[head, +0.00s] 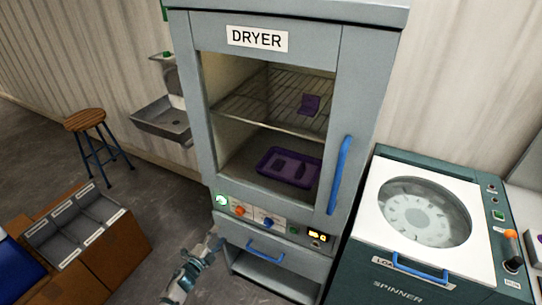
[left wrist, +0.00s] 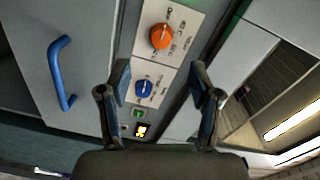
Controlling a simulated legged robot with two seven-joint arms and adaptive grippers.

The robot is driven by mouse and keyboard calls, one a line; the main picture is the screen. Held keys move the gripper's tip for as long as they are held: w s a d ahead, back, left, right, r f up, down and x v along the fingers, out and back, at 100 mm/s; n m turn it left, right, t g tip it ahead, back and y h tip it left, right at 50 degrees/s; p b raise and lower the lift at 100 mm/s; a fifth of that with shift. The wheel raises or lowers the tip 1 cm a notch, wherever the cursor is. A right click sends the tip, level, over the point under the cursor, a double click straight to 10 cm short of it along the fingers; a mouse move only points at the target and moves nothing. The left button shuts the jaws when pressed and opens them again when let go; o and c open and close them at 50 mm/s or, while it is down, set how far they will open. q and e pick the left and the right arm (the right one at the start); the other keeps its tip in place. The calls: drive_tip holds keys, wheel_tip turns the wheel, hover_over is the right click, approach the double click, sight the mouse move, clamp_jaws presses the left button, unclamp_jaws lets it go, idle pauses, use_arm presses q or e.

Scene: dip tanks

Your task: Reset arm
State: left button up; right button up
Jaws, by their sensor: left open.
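My left gripper (head: 212,244) is low in the head view, in front of the dryer (head: 355,90) and just below the left part of its control panel. In the left wrist view its two fingers (left wrist: 160,75) are spread apart with nothing between them. Beyond them show the dryer's orange knob (left wrist: 161,37) and blue knob (left wrist: 144,88); the fingers look apart from both. The orange knob (head: 240,210) and blue knob (head: 268,222) also show in the head view. My right gripper is in neither view.
The dryer holds a wire rack with a small purple piece (head: 310,104) and a purple tray (head: 290,166) below. Its blue handle (head: 340,175) sticks out. A spinner (head: 400,275) stands right, a stool (head: 84,119) and wooden bin unit (head: 115,250) left. Open floor lies between.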

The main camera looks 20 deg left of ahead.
use_arm(q)
drive_tip(key=s+d+f+n+g+y+p, duration=0.1)
drive_tip(key=s+d+f+n+g+y, duration=0.2)
drive_tip(key=s+f, duration=0.55)
drive_tip(key=s+d+f+n+g+p, duration=0.1)
drive_tip(key=s+d+f+n+g, duration=0.3)
drive_tip(key=f, duration=0.7)
drive_tip(key=s+d+f+n+g, duration=0.2)
drive_tip(key=s+d, duration=0.3)
drive_tip(key=s, duration=0.3)
drive_tip(key=s+d+f+n+g+h+p, duration=0.1)
drive_tip(key=s+d+f+g, duration=0.3)
drive_tip(key=s, duration=0.5)
drive_tip(key=s+d+f+n+g+p, duration=0.1)
drive_tip(key=s+d+f+n+g, duration=0.2)
drive_tip(key=s+d+f, duration=0.2)
drive_tip(key=s+d, duration=0.1)
drive_tip(key=s, duration=0.2)
drive_tip(key=shift+s+n+h, duration=0.2)
drive_tip(key=shift+n+h, duration=0.1)
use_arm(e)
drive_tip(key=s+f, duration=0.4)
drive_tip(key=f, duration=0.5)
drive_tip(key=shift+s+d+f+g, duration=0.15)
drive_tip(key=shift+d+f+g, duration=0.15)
use_arm(q)
drive_tip(key=shift+a+f, duration=0.1)
